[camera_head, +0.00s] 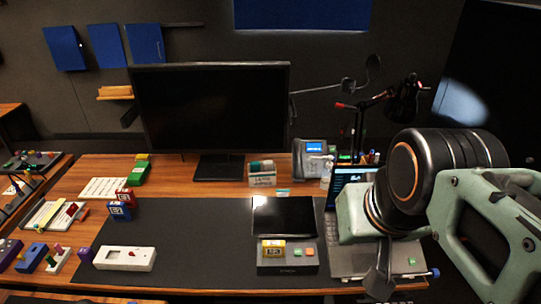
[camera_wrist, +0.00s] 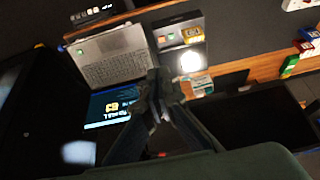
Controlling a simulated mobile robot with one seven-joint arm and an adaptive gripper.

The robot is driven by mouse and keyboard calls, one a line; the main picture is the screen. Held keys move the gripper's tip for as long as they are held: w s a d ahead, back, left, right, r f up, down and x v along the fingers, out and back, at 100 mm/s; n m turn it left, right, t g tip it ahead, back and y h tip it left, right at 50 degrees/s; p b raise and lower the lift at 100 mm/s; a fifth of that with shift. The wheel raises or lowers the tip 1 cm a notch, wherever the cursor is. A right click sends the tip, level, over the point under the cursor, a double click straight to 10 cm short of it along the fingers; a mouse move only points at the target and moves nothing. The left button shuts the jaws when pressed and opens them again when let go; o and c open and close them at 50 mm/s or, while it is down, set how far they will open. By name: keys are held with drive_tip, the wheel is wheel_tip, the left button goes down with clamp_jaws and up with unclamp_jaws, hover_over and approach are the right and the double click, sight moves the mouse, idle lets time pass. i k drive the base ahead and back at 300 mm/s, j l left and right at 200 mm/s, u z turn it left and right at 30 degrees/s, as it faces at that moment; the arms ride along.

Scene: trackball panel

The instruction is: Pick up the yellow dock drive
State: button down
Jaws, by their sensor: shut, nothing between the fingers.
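The yellow dock drive (camera_head: 273,248) is a small yellow block with a pale label and dark markings. It sits on the left part of a dark dock (camera_head: 285,270) in front of a small black screen. In the wrist view the yellow drive (camera_wrist: 193,35) sits near the top, right of centre. My gripper (camera_head: 378,286) is over the laptop, to the right of the dock and apart from the drive. Its fingers (camera_wrist: 155,82) are together and empty in the wrist view.
Orange and green buttons (camera_head: 303,252) sit on the dock beside the drive. An open laptop (camera_head: 345,262) lies under my arm. The black screen (camera_head: 284,216) stands behind the dock. A white panel (camera_head: 125,258) and red and blue blocks lie left. The dark mat (camera_head: 200,235) between is clear.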

sight(272, 249)
drive_tip(key=u, duration=0.8)
drive_tip(key=l+u, duration=0.15)
drive_tip(key=u, duration=0.3)
drive_tip(key=k+l+u, duration=0.1)
drive_tip(key=u, duration=0.4)
drive_tip(key=k+l, duration=0.4)
drive_tip(key=l+u, duration=0.05)
drive_tip(key=l, duration=0.1)
